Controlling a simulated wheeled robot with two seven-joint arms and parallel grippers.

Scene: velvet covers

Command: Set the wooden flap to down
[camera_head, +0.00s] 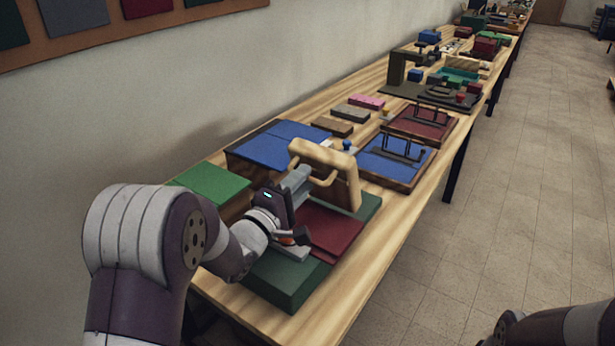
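The wooden flap (343,193) stands raised, nearly upright, on a green base (283,280) with a dark red velvet panel (334,229) in front of it. A light wooden handle sticks out from the flap's near face. My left gripper (304,212) is on the near side of the flap, above the red panel. Its two grey fingers are spread wide, one close to the handle and one low over the green base. Nothing shows between them. Whether the upper finger touches the handle or flap I cannot tell. Only part of my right arm shows at the lower right; its gripper is not seen.
A green block (209,183) and a blue velvet box (272,146) lie on the wooden table left of and behind the flap. Blue (394,167) and red (421,124) framed panels with dark handles stand beyond. The wall is left; open floor is right.

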